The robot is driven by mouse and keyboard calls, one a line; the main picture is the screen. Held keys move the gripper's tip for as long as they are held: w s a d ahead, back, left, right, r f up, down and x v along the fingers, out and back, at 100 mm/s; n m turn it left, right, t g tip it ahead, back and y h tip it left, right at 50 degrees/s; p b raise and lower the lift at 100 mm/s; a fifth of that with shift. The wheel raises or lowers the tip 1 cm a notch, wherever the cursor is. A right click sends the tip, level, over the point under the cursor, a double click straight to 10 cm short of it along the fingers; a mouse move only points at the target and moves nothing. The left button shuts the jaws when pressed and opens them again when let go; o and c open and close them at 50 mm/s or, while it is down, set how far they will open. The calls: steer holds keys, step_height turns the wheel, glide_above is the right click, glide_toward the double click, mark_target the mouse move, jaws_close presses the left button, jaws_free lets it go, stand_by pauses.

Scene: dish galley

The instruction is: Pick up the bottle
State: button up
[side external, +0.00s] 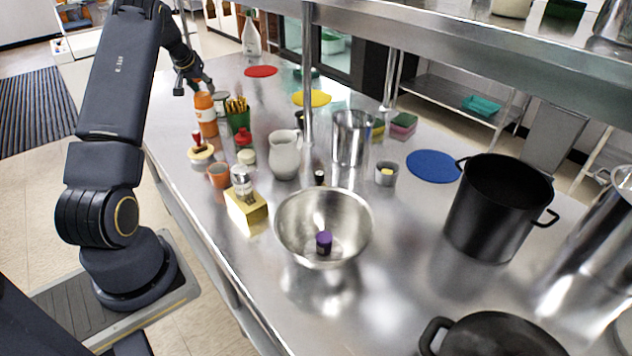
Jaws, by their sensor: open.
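My gripper (194,86) is at the far left part of the steel counter (390,250), small in the side view. It is open, with no object seen between its fingers. An orange bottle (206,116) stands upright just below it in the picture. I cannot tell the exact gap between them. A pale clear bottle (250,36) stands farther back, up and right of my gripper. A small red-topped container (244,138) stands right of the orange bottle, beside a green cup of yellow sticks (238,114). Which bottle is meant is not clear from the picture.
A white pitcher (285,156), a tall steel container (351,138) and a steel bowl (324,204) with a purple-capped item stand nearer. A black pot (496,208) stands right. A shelf post (308,70) and overhead shelf (470,50) cross the view.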

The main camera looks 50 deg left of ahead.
steer(key=shift+f, duration=0.15)
steer(key=c, duration=0.5)
steer(key=shift+s+d, duration=0.1)
jaws_close()
steer(key=shift+f, duration=0.2)
steer(key=shift+r, duration=0.15)
